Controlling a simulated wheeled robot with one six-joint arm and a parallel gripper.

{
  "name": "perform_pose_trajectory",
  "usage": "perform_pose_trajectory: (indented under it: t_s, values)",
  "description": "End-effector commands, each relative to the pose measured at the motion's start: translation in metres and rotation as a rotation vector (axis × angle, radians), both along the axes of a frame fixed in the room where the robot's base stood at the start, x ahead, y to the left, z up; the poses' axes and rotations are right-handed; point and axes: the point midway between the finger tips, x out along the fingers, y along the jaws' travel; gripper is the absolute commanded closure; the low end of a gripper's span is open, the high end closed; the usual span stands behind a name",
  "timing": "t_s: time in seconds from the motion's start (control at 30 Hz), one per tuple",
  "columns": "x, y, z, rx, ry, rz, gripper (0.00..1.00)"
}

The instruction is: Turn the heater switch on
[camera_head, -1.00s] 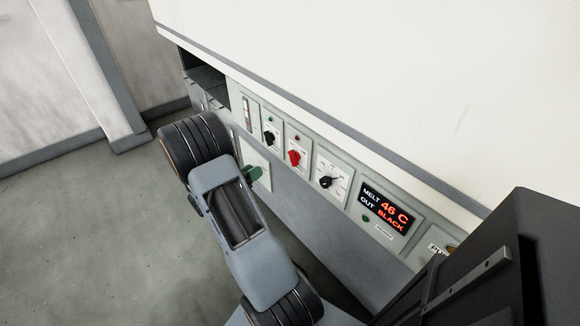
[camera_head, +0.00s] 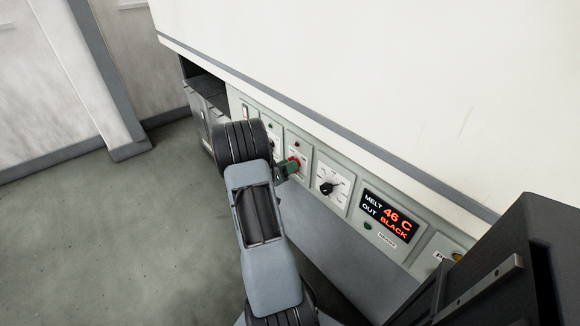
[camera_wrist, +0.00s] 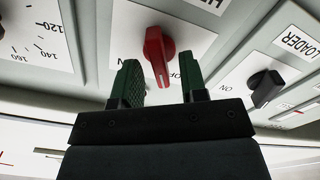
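The heater switch is a red knob (camera_head: 294,163) on a white plate in the panel, and it shows large in the wrist view (camera_wrist: 157,52). Its plate carries a partly visible label at the top and an ON mark to the left. My gripper (camera_head: 287,167) is at the red knob. In the wrist view its two green fingers (camera_wrist: 159,72) are open, one on each side of the knob, with a gap showing on both sides. The head view partly hides the knob behind the fingers.
A black dial (camera_head: 328,188) is to the right of the red knob, then a display (camera_head: 387,215) reading MELT OUT 46 C BLACK. A black loader knob (camera_wrist: 265,88) sits on the other side, close to the fingers. A dark box (camera_head: 500,265) stands at the lower right.

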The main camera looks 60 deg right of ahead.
Motion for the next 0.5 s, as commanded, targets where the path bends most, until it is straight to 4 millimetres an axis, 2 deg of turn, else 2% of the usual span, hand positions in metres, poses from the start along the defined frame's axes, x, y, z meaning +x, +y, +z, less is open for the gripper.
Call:
perform_pose_trajectory:
  t_s: [0.13,0.43,0.5]
  values:
    - [-0.0022,-0.0065,-0.0003,0.0,0.0,0.0,0.61]
    - [-0.0026,-0.008,0.0,0.0,0.0,0.001,0.61]
    - [-0.0025,-0.0079,0.0,0.0,0.0,0.001,0.65]
